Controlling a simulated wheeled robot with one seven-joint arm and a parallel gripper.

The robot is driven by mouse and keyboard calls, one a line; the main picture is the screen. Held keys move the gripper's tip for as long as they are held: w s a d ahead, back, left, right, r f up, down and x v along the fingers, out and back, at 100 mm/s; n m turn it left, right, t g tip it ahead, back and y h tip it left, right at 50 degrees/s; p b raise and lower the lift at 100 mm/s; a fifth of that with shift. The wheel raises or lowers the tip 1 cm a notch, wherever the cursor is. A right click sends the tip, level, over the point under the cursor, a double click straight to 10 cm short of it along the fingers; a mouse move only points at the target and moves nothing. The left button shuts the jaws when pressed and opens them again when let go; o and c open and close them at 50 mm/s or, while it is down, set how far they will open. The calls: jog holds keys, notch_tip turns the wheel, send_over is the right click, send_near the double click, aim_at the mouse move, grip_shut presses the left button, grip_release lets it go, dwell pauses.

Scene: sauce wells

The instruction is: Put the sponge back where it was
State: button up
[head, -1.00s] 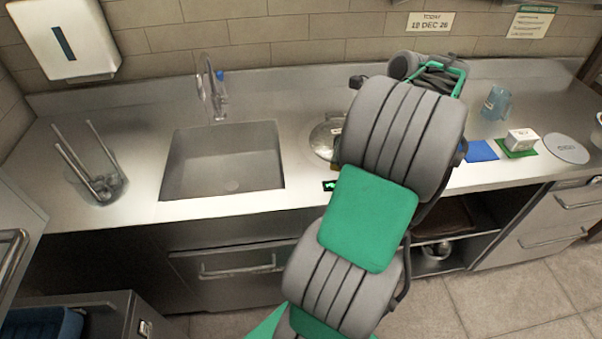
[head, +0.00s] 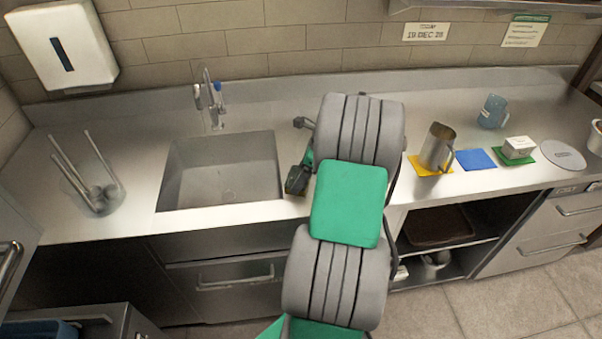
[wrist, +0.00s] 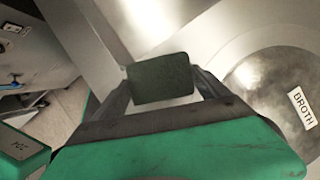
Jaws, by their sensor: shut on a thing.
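My gripper (wrist: 161,90) is shut on the sponge (wrist: 160,80), whose dark green face fills the space between the fingers in the wrist view. In the head view the gripper (head: 298,180) is low over the counter, just right of the sink (head: 222,172). The sponge is small and dark there, so I cannot tell whether it touches the counter. A round metal lid labelled BROTH (wrist: 270,100) is to the right of the sponge in the wrist view. My arm hides the lid in the head view.
A metal jug (head: 437,148) stands on a yellow mat (head: 420,168). Right of it are a bare blue mat (head: 476,159), a white box (head: 518,147) on a green mat, and a grey disc (head: 563,155). A clear container with rods (head: 92,190) is left of the sink.

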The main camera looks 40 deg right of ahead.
jog(key=shift+f, duration=0.1)
jog(key=o, duration=1.2)
jog(key=shift+c, duration=0.2)
jog(key=v, duration=1.2)
jog(key=w+a+r+n+h, duration=0.1)
jog(key=w+a+r+n, duration=0.1)
jog(key=a+n, duration=0.55)
jog(key=w+a+r+n, duration=0.25)
jog(key=a+n, duration=0.25)
jog(key=a, duration=0.6)
jog(key=s+a+f+n, duration=0.1)
jog(key=s+a+n, duration=0.4)
jog(key=a+n, duration=0.3)
jog(key=s+a+f+n+h, duration=0.1)
jog(key=s+a+n, duration=0.3)
jog(key=a+n, duration=0.4)
jog(key=shift+s+n+h, duration=0.3)
jog(key=shift+s+n, duration=0.05)
jog(key=shift+n, duration=0.2)
